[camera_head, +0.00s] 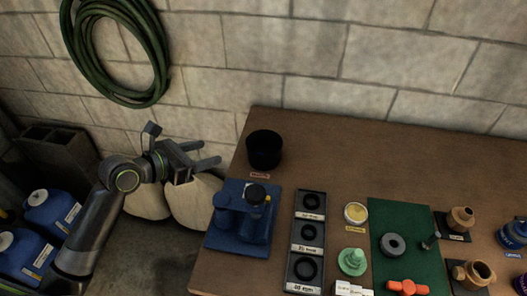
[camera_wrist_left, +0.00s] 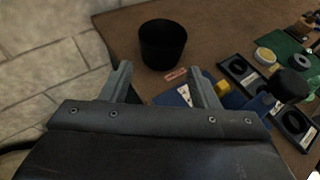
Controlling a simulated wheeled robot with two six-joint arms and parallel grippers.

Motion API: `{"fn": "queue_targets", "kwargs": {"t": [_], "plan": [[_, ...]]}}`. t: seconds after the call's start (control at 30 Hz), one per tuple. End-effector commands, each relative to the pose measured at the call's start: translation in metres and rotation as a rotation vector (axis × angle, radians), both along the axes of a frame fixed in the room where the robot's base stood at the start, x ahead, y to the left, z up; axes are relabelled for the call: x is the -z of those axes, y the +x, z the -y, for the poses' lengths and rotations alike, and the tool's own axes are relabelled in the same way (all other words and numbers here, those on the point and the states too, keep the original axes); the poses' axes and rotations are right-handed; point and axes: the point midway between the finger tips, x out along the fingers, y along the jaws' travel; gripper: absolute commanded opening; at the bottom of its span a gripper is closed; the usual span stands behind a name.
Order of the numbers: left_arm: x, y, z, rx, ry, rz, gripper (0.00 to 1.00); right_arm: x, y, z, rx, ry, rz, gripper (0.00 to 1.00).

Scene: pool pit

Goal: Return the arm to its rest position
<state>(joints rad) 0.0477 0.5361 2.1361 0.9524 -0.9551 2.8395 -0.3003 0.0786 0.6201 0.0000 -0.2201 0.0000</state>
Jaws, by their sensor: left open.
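My left arm comes in from the left in the head view. Its gripper (camera_head: 208,155) is off the table's left edge, left of the black cup, and its two fingers are apart with nothing between them. In the left wrist view the open fingers (camera_wrist_left: 161,85) point toward the table's edge, with the black cup (camera_wrist_left: 163,44) beyond them. My right gripper is in neither view.
The brown table (camera_head: 330,140) holds the black cup (camera_head: 264,150), a blue stand (camera_head: 240,236), a black ring tray (camera_head: 307,240) and a green mat (camera_head: 405,215) with parts. Blue jugs (camera_head: 50,212) and pale sacks (camera_head: 195,203) stand left of the table. A green hose (camera_head: 152,50) hangs on the wall.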

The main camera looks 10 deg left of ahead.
Motion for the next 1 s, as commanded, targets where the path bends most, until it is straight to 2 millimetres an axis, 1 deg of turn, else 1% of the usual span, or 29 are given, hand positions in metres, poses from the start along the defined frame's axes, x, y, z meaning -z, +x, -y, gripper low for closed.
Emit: {"fn": "queue_targets", "kwargs": {"t": [0.37,0.47,0.53,0.57,0.67,0.7,0.77,0.8,0.87,0.9,0.97,1.0], "plan": [[0.000,0.000,0.000,0.000,0.000,0.000,0.55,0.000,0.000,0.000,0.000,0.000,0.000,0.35],[0.007,0.003,-0.004,-0.005,0.020,0.005,0.55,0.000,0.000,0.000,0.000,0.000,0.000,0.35],[0.020,0.007,-0.011,-0.014,0.060,0.015,0.55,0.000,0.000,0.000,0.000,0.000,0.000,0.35],[0.028,0.010,-0.015,-0.019,0.087,0.022,0.55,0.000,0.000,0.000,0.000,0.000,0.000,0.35],[0.065,0.017,-0.035,-0.031,0.217,0.045,0.55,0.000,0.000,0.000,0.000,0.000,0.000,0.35],[0.083,0.019,-0.044,-0.031,0.281,0.052,0.55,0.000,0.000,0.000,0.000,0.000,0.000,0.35],[0.112,0.020,-0.057,-0.025,0.383,0.061,0.55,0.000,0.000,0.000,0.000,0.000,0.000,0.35],[0.131,0.019,-0.065,-0.017,0.454,0.063,0.55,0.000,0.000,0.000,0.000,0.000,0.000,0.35],[0.160,0.016,-0.077,0.005,0.559,0.064,0.55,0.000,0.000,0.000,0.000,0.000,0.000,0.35],[0.179,0.012,-0.085,0.023,0.630,0.063,0.55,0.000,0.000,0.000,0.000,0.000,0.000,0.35],[0.209,0.004,-0.095,0.061,0.735,0.057,0.55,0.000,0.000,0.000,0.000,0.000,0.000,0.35],[0.229,-0.003,-0.101,0.092,0.806,0.051,0.55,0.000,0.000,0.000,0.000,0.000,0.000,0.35]]}}
